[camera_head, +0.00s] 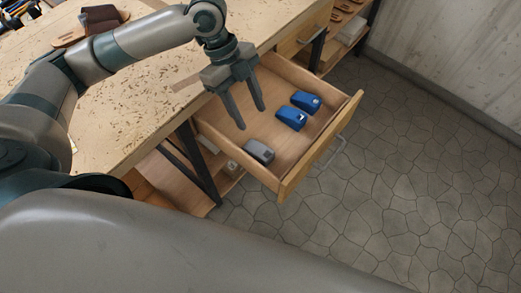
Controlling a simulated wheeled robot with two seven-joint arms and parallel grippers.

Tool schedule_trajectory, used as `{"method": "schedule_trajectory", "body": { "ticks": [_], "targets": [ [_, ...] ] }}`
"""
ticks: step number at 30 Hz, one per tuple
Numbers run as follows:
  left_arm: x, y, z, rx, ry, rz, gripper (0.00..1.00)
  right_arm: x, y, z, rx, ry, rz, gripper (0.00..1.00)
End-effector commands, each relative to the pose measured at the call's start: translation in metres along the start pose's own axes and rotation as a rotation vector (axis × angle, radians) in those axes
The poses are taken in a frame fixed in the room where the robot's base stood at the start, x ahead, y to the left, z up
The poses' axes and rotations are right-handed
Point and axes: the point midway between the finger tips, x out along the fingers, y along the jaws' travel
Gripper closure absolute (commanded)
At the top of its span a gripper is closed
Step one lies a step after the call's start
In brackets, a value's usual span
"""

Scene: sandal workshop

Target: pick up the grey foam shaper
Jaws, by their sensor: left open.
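The grey foam shaper (259,151) lies in the near part of the open wooden drawer (318,157). It is a small rounded block with a darker end. My left gripper (252,119) hangs over the drawer with its fingers pointing down. Its two fingers are apart and nothing is between them. In the picture the fingertips are just above the grey shaper and seem clear of it; their exact height is hard to tell. My right gripper does not show.
Two blue blocks (291,118) (306,102) lie farther back in the drawer. The workbench (130,110) is strewn with shavings, and a brown leather sandal piece (101,19) lies at its far left. Stone floor (400,160) is clear to the right. Shelves stand under the bench.

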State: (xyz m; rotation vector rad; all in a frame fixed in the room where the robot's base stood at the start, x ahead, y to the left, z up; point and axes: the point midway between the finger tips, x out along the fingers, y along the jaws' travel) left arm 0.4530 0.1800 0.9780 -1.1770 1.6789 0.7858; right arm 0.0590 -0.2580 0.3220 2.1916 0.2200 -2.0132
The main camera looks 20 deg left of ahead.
Motion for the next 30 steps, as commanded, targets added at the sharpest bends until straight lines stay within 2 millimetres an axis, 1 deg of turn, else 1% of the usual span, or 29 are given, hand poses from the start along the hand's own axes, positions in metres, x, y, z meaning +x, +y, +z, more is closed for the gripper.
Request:
{"method": "schedule_trajectory", "body": {
  "ticks": [1, 3, 8, 12, 14, 21, 24, 27, 30],
  "targets": [
    [0.0, 0.0, 0.0, 0.0, 0.0, 0.0, 0.53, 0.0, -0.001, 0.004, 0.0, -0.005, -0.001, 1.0],
    [0.002, 0.0, 0.0, 0.0, 0.001, 0.001, 0.53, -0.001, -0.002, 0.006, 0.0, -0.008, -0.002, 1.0],
    [0.013, 0.0, -0.001, 0.0, 0.002, 0.002, 0.53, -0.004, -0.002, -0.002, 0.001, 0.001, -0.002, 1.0],
    [0.033, 0.001, -0.001, -0.002, 0.003, 0.005, 0.53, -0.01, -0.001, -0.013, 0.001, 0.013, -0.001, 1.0],
    [0.043, 0.001, -0.002, -0.002, 0.003, 0.003, 0.53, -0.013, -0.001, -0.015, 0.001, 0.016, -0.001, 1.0],
    [0.087, 0.001, -0.002, -0.002, 0.003, 0.004, 0.53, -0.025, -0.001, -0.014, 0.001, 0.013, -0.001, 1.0],
    [0.102, 0.001, -0.001, -0.001, 0.002, 0.002, 0.53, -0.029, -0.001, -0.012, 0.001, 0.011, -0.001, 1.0],
    [0.114, 0.0, -0.001, -0.002, 0.001, 0.002, 0.53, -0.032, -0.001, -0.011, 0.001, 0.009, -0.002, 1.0],
    [0.12, 0.0, 0.0, -0.001, 0.0, 0.0, 0.53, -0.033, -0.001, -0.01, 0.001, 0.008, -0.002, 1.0]
  ]
}}
